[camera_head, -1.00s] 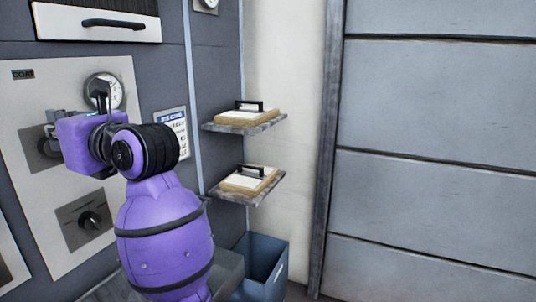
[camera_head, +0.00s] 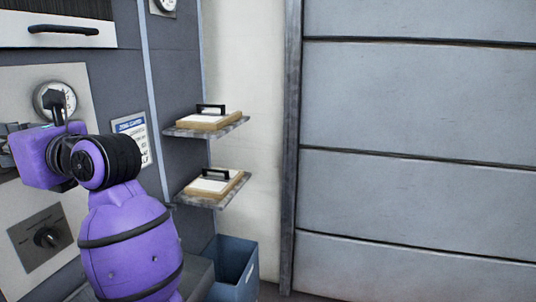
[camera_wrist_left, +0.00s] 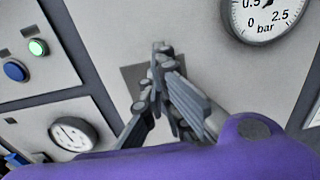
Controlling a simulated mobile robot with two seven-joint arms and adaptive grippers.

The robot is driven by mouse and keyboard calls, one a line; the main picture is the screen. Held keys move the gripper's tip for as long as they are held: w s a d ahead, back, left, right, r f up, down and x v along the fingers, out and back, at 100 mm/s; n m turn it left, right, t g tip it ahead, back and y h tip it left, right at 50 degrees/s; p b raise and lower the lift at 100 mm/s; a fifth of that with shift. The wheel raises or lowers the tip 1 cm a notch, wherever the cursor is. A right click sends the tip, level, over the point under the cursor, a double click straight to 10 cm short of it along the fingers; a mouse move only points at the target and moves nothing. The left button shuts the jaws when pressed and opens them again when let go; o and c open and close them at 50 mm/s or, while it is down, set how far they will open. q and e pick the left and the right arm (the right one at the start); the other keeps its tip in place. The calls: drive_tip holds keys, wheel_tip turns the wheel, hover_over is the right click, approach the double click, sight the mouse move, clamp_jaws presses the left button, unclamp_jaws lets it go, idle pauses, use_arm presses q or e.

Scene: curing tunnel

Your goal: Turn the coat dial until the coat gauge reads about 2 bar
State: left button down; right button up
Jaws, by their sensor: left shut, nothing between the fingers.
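A round white gauge (camera_head: 55,100) sits on the pale panel at the left of the head view, partly covered by my arm. In the left wrist view, a gauge marked in bar (camera_wrist_left: 268,14) is cut by the top edge; its 0, 0.5 and 2.5 marks show, but I cannot read a needle. My left gripper (camera_wrist_left: 165,52) is shut and empty in front of a dark square plate (camera_wrist_left: 134,76) on the panel. The fingers hide most of this plate, so I cannot see a dial there or tell whether they touch it. My right gripper is not in view.
A black knob on a dark plate (camera_head: 46,237) is below my left arm. The left wrist view shows another gauge (camera_wrist_left: 73,134), a green lamp (camera_wrist_left: 38,47) and a blue button (camera_wrist_left: 15,70). Two shelves (camera_head: 222,126) and a blue bin (camera_head: 234,268) stand to the right.

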use_arm(q)
drive_tip(key=v, duration=0.6)
drive_tip(key=shift+r, duration=0.35)
drive_tip(key=s+a+f+n, duration=0.1)
drive_tip(key=a+n, duration=0.5)
drive_tip(key=shift+s+a, duration=0.2)
drive_tip(key=shift+s, duration=0.1)
idle(0.6)
drive_tip(key=shift+f, duration=0.15)
